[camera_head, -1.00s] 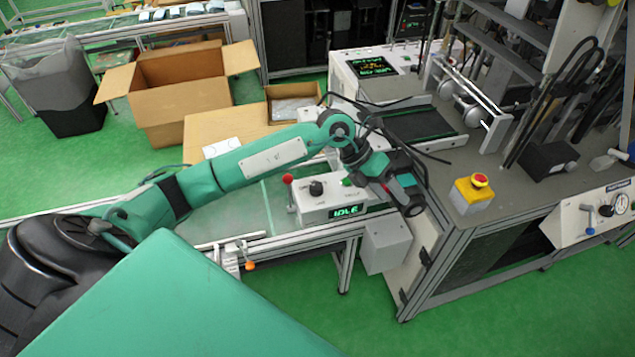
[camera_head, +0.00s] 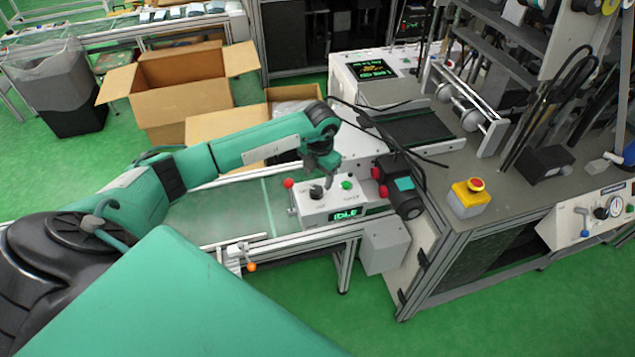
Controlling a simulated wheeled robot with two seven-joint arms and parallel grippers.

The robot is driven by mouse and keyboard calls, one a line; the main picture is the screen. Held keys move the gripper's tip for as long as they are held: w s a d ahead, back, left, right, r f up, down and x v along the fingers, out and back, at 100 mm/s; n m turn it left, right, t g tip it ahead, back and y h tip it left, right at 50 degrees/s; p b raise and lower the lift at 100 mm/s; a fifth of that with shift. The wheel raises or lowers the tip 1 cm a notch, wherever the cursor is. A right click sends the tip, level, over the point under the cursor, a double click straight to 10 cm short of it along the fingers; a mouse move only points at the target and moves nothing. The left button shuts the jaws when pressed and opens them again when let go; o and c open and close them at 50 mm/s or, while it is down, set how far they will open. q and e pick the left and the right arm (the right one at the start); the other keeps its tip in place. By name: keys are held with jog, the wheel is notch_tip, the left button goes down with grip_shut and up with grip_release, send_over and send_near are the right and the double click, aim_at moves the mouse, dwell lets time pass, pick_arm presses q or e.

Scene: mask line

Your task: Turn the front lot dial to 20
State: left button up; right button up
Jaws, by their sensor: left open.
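A white control box (camera_head: 338,211) stands on the conveyor's near side, with a lit green display reading IDLE. A round black dial (camera_head: 316,191) sits on its top, beside a green button (camera_head: 347,184). Small print is on the top, too small to read, so I cannot confirm which dial this is. My left gripper (camera_head: 328,178) points down just above and slightly behind the black dial, open. Its fingers are small and partly overlap the box top; I see no clear contact with the dial. My right gripper is not in view.
A red ball-topped lever (camera_head: 288,183) stands at the box's left. A dark motor (camera_head: 402,186) sits close on its right. An open cardboard box (camera_head: 185,100) stands behind.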

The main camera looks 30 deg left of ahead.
aim_at(317, 189)
pick_arm(q)
jog(key=shift+a+f+p, duration=0.1)
jog(key=shift+f+p, duration=0.45)
jog(key=shift+f, duration=2.1)
jog(key=c, duration=1)
